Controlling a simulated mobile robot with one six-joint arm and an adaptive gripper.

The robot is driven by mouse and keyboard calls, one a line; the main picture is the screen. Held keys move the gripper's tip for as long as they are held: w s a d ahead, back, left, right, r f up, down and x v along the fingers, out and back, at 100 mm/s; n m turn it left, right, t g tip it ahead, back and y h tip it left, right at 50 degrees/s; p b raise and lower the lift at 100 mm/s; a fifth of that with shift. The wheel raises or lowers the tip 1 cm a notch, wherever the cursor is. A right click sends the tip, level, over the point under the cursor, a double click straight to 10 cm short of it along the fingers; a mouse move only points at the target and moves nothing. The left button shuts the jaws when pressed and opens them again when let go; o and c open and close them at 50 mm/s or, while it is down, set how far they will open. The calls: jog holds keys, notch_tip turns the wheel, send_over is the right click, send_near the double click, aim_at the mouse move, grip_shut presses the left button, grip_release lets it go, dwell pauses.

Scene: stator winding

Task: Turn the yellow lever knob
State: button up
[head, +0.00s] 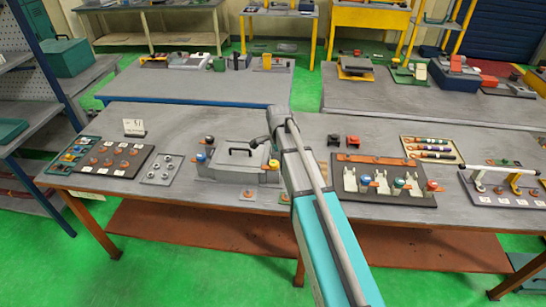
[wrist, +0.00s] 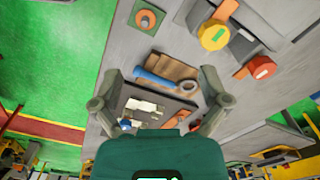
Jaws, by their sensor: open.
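In the wrist view a round yellow knob (wrist: 213,36) with an orange lever sits on a grey surface at the upper right. An orange-red knob (wrist: 262,67) is to its lower right. My gripper (wrist: 161,76) is open, with its two fingers spread wide and nothing held. The yellow knob is beyond the right fingertip and apart from it. In the head view the grey box (head: 235,160) with a black handle has small coloured knobs at its sides.
In the wrist view a blue-handled part (wrist: 155,78) and a dark board (wrist: 150,108) show between the fingers. In the head view a dark rack with coloured parts (head: 385,185) stands right of my arm. A plate with nuts (head: 162,168) lies left of the box.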

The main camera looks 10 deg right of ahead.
aim_at(274, 163)
jog(key=w+r+m+p, duration=0.3)
jog(key=w+m, duration=0.3)
jog(key=w, duration=0.2)
jog(key=shift+r, duration=0.45)
jog(key=shift+w+f, duration=0.1)
jog(key=shift+f, duration=0.05)
notch_tip(274, 163, down, 14)
jog(key=b, duration=1.3)
jog(key=shift+r+b, duration=0.25)
jog(key=shift+b, duration=0.15)
jog(key=c, duration=1.1)
